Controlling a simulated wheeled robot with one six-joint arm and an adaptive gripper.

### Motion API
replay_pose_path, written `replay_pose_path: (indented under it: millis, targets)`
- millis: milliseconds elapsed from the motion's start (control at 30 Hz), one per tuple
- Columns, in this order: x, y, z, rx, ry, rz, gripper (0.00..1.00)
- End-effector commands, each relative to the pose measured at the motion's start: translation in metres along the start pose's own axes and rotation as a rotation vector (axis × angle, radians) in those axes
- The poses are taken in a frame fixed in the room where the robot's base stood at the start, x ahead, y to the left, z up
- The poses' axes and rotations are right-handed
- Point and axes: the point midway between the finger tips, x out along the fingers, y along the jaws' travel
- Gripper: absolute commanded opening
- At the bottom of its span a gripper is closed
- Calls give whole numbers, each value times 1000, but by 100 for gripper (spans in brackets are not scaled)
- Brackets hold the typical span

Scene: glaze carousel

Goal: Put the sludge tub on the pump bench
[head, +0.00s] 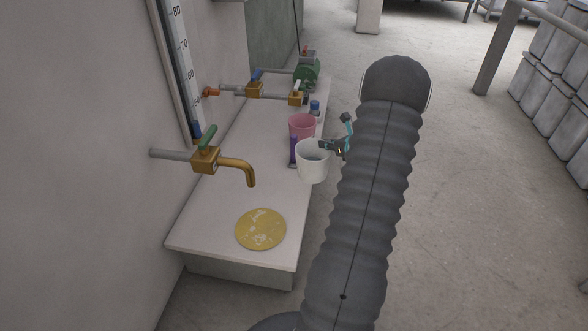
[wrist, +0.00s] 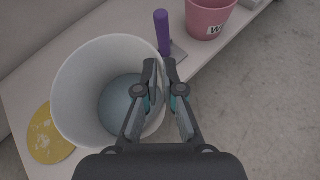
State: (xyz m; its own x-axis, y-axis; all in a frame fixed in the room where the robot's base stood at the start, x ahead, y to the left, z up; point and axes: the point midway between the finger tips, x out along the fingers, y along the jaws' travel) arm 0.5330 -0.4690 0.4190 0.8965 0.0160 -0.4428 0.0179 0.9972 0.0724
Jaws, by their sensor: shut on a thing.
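A white tub (head: 312,163) hangs from my gripper (head: 334,146) near the right edge of the white bench (head: 215,222). In the wrist view the tub (wrist: 70,95) is upright and open at the top, with a grey-blue content low inside. My gripper (wrist: 165,88) is shut on the tub's right wall, one finger inside and one outside. I cannot tell whether the tub's base touches the bench. A pink tub with a label (wrist: 208,18) stands on the bench farther back; it also shows in the head view (head: 302,125).
A yellow round disc (head: 261,229) lies on the bench's front part. A purple-handled scraper (wrist: 163,35) is beside the tub. A brass tap (head: 235,168) juts over the bench from the left wall. A green pump (head: 307,72) and a blue-capped bottle (head: 314,108) stand at the back.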

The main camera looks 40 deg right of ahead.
Motion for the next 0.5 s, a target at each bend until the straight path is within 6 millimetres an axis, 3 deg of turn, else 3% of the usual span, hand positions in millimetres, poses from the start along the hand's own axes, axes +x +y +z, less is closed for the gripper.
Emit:
replay_pose_path:
  millis: [300,500]
  targets:
    - [64,28,-11,-3,0,5,0]
    - [86,38,-14,-3,-1,4,0]
